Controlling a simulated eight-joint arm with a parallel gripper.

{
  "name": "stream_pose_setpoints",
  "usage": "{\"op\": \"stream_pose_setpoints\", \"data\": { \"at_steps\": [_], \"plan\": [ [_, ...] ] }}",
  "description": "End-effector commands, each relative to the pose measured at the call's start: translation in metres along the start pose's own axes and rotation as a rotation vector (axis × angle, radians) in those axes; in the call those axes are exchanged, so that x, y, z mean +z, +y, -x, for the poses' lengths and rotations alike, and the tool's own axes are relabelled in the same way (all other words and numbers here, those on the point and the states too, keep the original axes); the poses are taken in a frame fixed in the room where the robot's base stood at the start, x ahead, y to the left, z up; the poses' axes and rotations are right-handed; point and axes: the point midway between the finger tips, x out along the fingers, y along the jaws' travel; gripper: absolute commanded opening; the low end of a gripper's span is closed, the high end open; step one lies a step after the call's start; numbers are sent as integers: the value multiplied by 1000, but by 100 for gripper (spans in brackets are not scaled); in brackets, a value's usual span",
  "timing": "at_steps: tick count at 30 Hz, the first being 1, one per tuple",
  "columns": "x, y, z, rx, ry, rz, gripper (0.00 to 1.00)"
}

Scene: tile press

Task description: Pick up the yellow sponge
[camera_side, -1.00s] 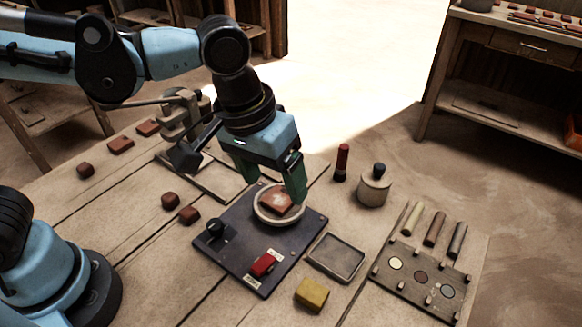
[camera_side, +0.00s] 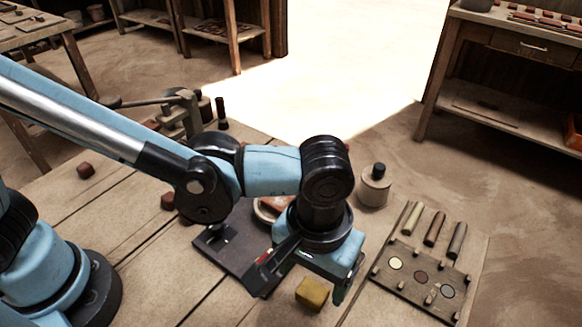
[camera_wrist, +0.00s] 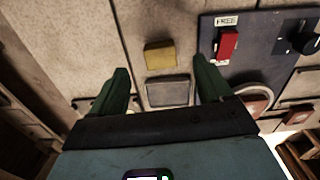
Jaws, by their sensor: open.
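The yellow sponge (camera_side: 312,293) is a small block on the bench near its front edge, just beside my gripper in the side view. In the wrist view the sponge (camera_wrist: 160,55) lies ahead of the open jaws, roughly centred between the two green fingers and a little beyond their tips. My gripper (camera_wrist: 162,78) is open with nothing between its fingers. In the side view my gripper (camera_side: 308,283) points down over the bench, and its body hides part of the area around it. No contact with the sponge shows.
A shallow grey tray (camera_wrist: 168,92) lies next to the sponge. The dark plate (camera_wrist: 262,48) carries a red switch (camera_wrist: 228,43) and a black knob (camera_wrist: 303,40). Bare bench (camera_wrist: 85,30) lies left of the sponge.

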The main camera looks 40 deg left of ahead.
Motion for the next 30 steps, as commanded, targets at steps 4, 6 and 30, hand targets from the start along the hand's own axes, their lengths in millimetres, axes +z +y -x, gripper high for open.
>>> {"op": "stream_pose_setpoints", "data": {
  "at_steps": [4, 6, 30],
  "plan": [
    [-1, 0, -6, 0, 0, 0, 79],
    [-2, 0, -12, 0, 0, 0, 79],
    [-6, 0, -55, 3, 0, -1, 56]
  ]
}}
